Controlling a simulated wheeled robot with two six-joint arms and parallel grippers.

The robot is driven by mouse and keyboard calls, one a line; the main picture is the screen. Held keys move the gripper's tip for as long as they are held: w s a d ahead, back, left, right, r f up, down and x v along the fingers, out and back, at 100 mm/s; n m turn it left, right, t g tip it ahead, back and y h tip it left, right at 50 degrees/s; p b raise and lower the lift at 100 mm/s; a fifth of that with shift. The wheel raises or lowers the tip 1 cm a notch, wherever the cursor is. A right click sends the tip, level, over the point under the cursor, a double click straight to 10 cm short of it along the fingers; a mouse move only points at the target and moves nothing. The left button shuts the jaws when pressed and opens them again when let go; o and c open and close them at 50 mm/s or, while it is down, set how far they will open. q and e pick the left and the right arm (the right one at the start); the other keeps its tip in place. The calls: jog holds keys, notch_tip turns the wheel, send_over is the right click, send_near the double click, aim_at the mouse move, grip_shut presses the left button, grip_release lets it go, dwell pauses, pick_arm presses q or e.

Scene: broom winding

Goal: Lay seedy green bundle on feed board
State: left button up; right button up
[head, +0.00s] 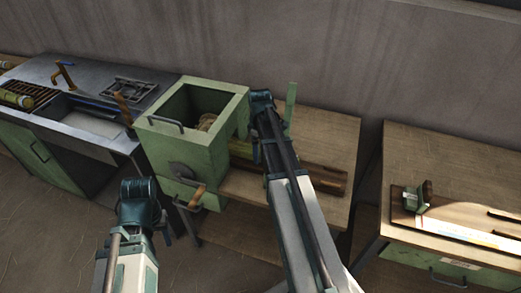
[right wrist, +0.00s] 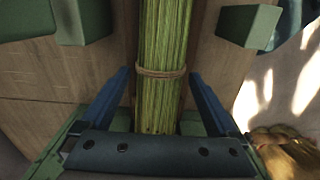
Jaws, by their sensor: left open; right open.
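The green bundle (right wrist: 162,40), tied with a band of twine, runs lengthwise through the middle of the right wrist view over a wooden board (right wrist: 60,75). My right gripper (right wrist: 160,98) is open, with one blue finger on each side of the bundle and visible gaps.
The green machine (head: 195,140) has an open top and a crank handle (head: 196,196). Green uprights (right wrist: 250,25) flank the bundle. A sink bench (head: 95,115) with another bundle (head: 15,98) stands left. A table (head: 450,165) with a small board stands right, across a gap.

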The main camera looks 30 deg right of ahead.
aim_at(260, 150)
notch_tip(260, 150, up, 10)
jog(key=p, duration=0.9)
jog(key=shift+r, duration=0.2)
jog(key=shift+a, duration=0.15)
jog(key=s+a+m, duration=0.1)
jog(key=s+a, duration=0.4)
jog(key=a, duration=0.5)
jog(key=s+a+m, duration=0.1)
jog(key=s+a, duration=0.5)
jog(key=a, duration=0.4)
jog(key=s+a+m+h, duration=0.1)
jog(key=s+a, duration=0.4)
jog(key=a, duration=0.5)
jog(key=shift+s+m, duration=0.25)
jog(key=shift+m, duration=0.35)
